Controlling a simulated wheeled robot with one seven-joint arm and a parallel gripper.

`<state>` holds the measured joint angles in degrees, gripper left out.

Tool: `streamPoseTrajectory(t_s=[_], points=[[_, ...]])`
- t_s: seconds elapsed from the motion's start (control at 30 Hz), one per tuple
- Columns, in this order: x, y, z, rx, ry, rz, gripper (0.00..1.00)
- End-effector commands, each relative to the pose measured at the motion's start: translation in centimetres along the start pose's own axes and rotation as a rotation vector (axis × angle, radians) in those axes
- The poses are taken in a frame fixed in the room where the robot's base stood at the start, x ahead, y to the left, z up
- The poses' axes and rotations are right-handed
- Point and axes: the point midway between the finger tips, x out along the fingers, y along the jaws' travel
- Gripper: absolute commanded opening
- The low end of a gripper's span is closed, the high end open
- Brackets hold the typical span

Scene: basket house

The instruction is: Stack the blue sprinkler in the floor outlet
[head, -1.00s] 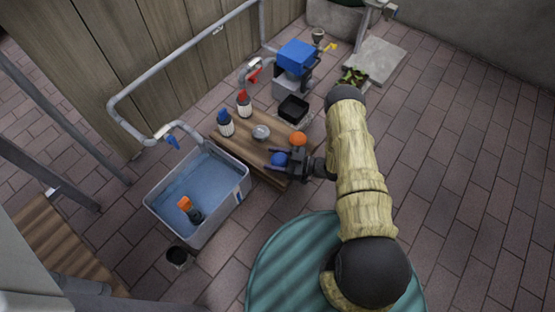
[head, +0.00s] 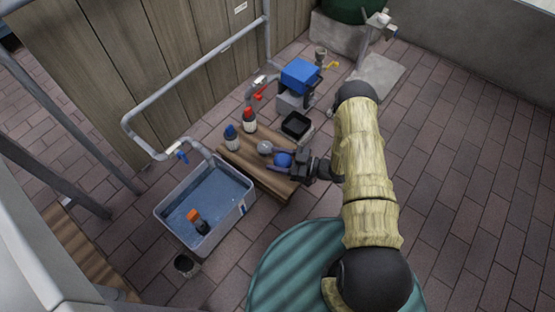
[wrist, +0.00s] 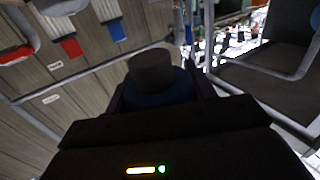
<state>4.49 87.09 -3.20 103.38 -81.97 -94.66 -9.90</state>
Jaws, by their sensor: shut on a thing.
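My gripper (head: 275,161) is shut on the blue sprinkler (head: 283,159), which appears to be held just above the wooden table (head: 238,158). In the wrist view the sprinkler (wrist: 163,97) sits between the dark fingers as a blue ring with a dark cylinder on it. A small dark, round, open-topped fitting (head: 186,265) stands on the paving in front of the basin. It may be the floor outlet, but I cannot tell for sure. My gripper is to the right of it and farther back.
A water-filled basin (head: 160,210) holds an orange-topped piece (head: 194,215). Blue-capped (head: 231,138) and red-capped (head: 249,120) bottles and a silver item (head: 265,148) are on the table. A black tray (head: 296,125) is behind. Pipes run along the fence. Paving at right is clear.

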Motion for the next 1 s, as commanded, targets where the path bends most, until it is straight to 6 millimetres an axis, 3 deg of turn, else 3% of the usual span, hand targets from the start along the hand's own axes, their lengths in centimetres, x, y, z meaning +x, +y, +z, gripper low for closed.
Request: streamPoseTrajectory(t_s=[0.43,0.57,0.77,1.0], points=[[0.0,0.0,0.0,0.0,0.001,0.003,0.32],[0.0,0.7,-1.1,0.001,0.002,0.05,0.32],[-0.5,4.1,-5.7,0.002,0.003,0.293,0.32],[-3.7,9.4,-12.2,0.006,0.003,0.722,0.32]])
